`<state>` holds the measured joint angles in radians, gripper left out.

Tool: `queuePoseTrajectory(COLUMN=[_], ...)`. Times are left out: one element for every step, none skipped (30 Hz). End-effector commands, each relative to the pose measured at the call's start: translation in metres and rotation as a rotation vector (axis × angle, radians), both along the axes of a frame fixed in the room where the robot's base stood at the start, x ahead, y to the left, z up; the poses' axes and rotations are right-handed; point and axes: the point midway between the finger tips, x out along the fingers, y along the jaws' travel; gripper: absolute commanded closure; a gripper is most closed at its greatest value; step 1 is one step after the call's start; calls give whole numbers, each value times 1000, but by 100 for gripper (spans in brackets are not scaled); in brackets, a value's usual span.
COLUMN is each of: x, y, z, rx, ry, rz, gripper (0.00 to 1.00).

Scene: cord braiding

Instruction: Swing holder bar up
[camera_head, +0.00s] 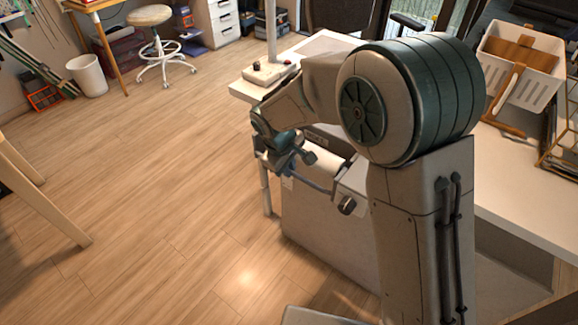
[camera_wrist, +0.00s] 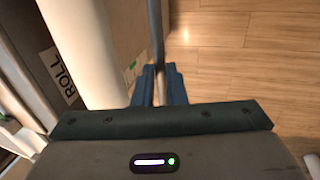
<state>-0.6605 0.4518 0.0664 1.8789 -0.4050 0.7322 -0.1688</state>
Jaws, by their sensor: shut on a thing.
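The holder bar is a thin grey rod (camera_wrist: 157,38) running up the middle of the wrist view. My gripper (camera_wrist: 158,84) has its two blue fingers closed around the rod, one on each side. In the head view my gripper (camera_head: 289,157) is at the front edge of the white table, beside the roll holder, and a stretch of the rod (camera_head: 316,187) shows below it. A thick white roll (camera_wrist: 85,45) lies along the rod's left side in the wrist view, apart from it. The rod's far end is hidden, and my arm covers part of the holder.
A box side with a "ROLL" label (camera_wrist: 60,76) stands left of the white roll. The white table (camera_head: 520,212) extends right, with a white basket (camera_head: 524,62) on it. A stool (camera_head: 150,17) and bin (camera_head: 88,75) stand far left. Open wooden floor (camera_head: 165,175) lies left.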

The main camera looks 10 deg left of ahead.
Motion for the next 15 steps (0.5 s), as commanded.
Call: queuePoseTrajectory(x=[0,1,1,1,1,2,2,3,4,4,5,7,7,9,10], y=[-1,-1,-1,-1,-2,-2,-2,-2,-3,-3,-3,-4,-4,-5,-6], z=[1,1,1,1,2,3,3,4,5,6,7,8,9,10,11], rx=[-1,0,1,3,5,7,8,11,16,21,25,32,38,44,53], ry=[4,6,9,13,17,23,29,35,46,55,66,84,99,114,135], rz=[-3,-3,-4,-4,-4,-4,-3,-3,-5,-5,-5,-6,-6,-7,-7], gripper=[100,100,100,100,100,100,100,100,100,100,100,100,100,100,100])
